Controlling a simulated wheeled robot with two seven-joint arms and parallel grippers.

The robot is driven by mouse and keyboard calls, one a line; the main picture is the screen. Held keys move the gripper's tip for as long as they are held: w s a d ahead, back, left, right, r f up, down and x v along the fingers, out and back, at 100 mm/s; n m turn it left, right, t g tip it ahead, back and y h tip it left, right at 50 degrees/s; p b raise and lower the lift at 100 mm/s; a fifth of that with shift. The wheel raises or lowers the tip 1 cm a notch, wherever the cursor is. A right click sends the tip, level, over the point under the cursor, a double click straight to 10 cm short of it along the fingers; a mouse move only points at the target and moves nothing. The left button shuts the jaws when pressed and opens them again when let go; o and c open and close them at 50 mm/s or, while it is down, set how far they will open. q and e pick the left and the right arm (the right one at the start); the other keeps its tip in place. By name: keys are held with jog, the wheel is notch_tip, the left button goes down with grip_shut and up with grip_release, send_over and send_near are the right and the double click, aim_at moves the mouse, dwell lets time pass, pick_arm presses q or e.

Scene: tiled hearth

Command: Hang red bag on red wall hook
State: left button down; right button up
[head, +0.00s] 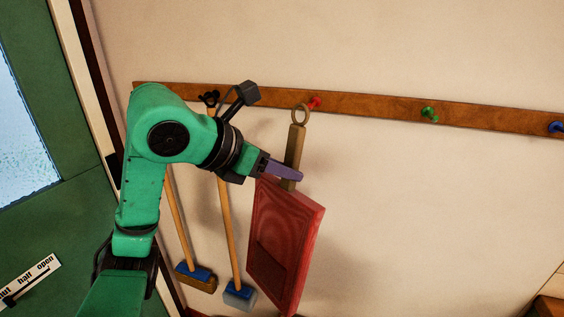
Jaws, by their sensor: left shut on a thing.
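The red bag (284,245) is a flat red panel with a tan strap (295,148) that ends in a ring (300,114) at the top. My left gripper (289,171) is shut on the strap just above the red part and holds the bag tilted in front of the wall. The red wall hook (314,102) is on the wooden rail, just right of the ring's upper edge in the picture. I cannot tell whether the ring is around the hook or only in front of it. My right gripper is not in view.
The wooden rail (375,108) also carries a green hook (429,113), a blue hook (556,127) and a black hook (209,98). Two long-handled brushes (240,296) stand or hang behind my arm. A green door (60,215) is at left. The wall at right is clear.

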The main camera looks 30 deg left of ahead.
pick_arm(q)
jog(key=shift+a, duration=0.1)
jog(key=shift+w+a, duration=0.15)
jog(key=shift+w, duration=0.05)
jog(key=shift+w+a+p, duration=0.25)
jog(key=shift+w+p, duration=0.05)
jog(key=shift+w, duration=0.9)
jog(key=shift+w+a+f+p, duration=0.1)
jog(key=shift+w+a+p, duration=0.15)
jog(key=shift+w, duration=0.45)
jog(key=shift+w+a+p, duration=0.15)
jog(key=shift+w+p, duration=0.1)
jog(key=shift+w, duration=0.45)
jog(key=shift+w+a+f+p, duration=0.2)
jog(key=shift+w+p, duration=0.05)
jog(key=shift+w, duration=0.5)
jog(key=shift+w+a+f+p, duration=0.15)
jog(key=shift+w+a+p, duration=0.1)
jog(key=shift+w, duration=0.5)
jog(key=shift+w+a+f+p, duration=0.15)
jog(key=shift+w+f+p, duration=0.1)
jog(key=shift+w, duration=0.5)
jog(key=shift+r, duration=0.1)
jog(key=shift+c, duration=2.3)
grip_release()
